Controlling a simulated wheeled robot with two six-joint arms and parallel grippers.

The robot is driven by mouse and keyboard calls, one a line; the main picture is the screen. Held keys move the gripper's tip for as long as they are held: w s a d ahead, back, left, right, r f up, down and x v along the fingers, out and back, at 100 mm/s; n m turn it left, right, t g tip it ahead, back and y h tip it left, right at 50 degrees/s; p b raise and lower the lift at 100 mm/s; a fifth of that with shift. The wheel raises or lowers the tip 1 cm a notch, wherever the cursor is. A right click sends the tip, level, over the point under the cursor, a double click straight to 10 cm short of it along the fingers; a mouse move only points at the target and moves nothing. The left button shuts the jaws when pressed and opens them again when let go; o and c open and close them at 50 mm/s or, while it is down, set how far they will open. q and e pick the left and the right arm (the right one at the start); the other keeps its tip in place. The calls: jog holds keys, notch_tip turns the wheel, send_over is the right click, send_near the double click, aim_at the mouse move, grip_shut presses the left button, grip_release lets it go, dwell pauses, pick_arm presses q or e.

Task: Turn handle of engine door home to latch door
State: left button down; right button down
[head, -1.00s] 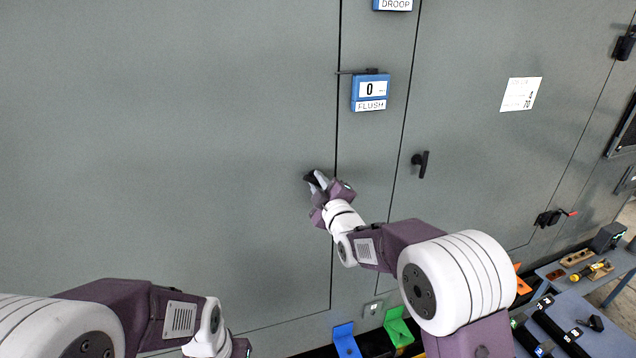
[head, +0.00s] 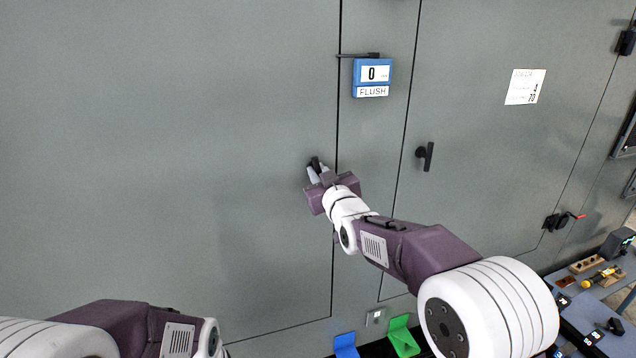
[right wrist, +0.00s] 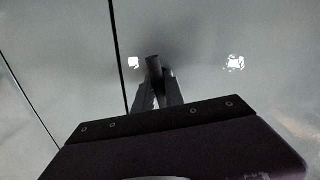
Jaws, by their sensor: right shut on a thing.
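The engine door (head: 180,150) is the large grey panel left of the vertical seam, and it looks level with the panel beside it. Its dark handle (head: 315,162) sits near that seam, mostly hidden by my right gripper (head: 318,174). The visible end of the handle points up. In the right wrist view the dark handle (right wrist: 153,66) stands between the two fingers of my right gripper (right wrist: 158,88), which are shut on it. My left arm is at the lower left of the head view, with its gripper out of frame.
Another black handle (head: 425,157) is on the right panel. Blue (head: 346,345) and green (head: 403,338) brackets are below. A tool bench (head: 622,300) stands at the lower right.

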jog(key=m+b, duration=0.2)
jog(key=m, duration=0.2)
jog(key=shift+m+b, duration=0.3)
jog(key=shift+b, duration=0.1)
jog(key=m+b, duration=0.2)
jog(key=m, duration=0.2)
jog(key=shift+m, duration=0.3)
jog(key=c, duration=1.3)
grip_release()
jog(key=shift+c, duration=0.2)
